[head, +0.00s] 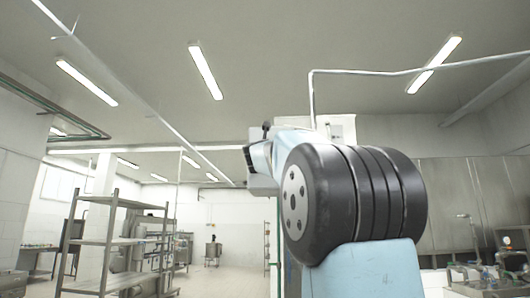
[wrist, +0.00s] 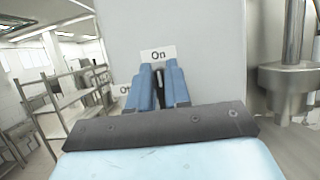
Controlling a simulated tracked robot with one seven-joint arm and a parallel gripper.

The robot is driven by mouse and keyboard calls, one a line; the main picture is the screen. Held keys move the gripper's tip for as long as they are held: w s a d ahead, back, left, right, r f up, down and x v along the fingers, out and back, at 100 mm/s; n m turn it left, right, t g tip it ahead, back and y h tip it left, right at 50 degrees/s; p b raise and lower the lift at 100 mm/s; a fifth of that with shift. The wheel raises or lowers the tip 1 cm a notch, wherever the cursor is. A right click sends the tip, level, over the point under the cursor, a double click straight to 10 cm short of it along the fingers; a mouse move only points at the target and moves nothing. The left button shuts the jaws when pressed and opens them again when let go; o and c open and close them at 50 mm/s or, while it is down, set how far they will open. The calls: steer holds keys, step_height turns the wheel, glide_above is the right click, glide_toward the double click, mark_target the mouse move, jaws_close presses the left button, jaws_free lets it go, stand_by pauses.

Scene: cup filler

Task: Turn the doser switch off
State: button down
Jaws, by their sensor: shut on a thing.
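The doser switch (wrist: 160,82) shows as a narrow dark piece between my fingers in the wrist view, mostly hidden by them. My gripper (wrist: 159,70) is shut on it, with a blue finger on each side. A white "On" label (wrist: 158,54) is just above the fingertips. A second label (wrist: 122,89), partly covered by the left finger, reads "Of". Both labels are on a pale grey panel (wrist: 210,60). In the head view my arm hides most of the pale box (head: 341,127), and the fingers cannot be made out.
A metal cylinder with a flange (wrist: 290,75) stands close to the right of the panel in the wrist view. A metal shelf rack (head: 110,235) stands at left in the head view. Steel equipment (head: 500,275) is at the lower right. Open floor lies at centre left.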

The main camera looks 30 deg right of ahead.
steer(key=shift+a+n+y, duration=0.15)
steer(key=shift+n+y, duration=0.25)
steer(key=shift+n, duration=0.2)
steer(key=n+y, duration=0.2)
steer(key=n, duration=0.5)
steer(key=f+n+y, duration=0.1)
steer(key=n+y, duration=0.2)
steer(key=n, duration=0.4)
steer(key=w+a+n+g+y, duration=0.1)
steer(key=n+y, duration=0.2)
steer(key=n, duration=0.4)
steer(key=shift+f, duration=0.25)
steer(key=shift+d+f, duration=0.1)
steer(key=c, duration=1.2)
jaws_free()
steer(key=shift+o, duration=0.2)
steer(key=shift+s, duration=0.1)
steer(key=shift+s, duration=0.1)
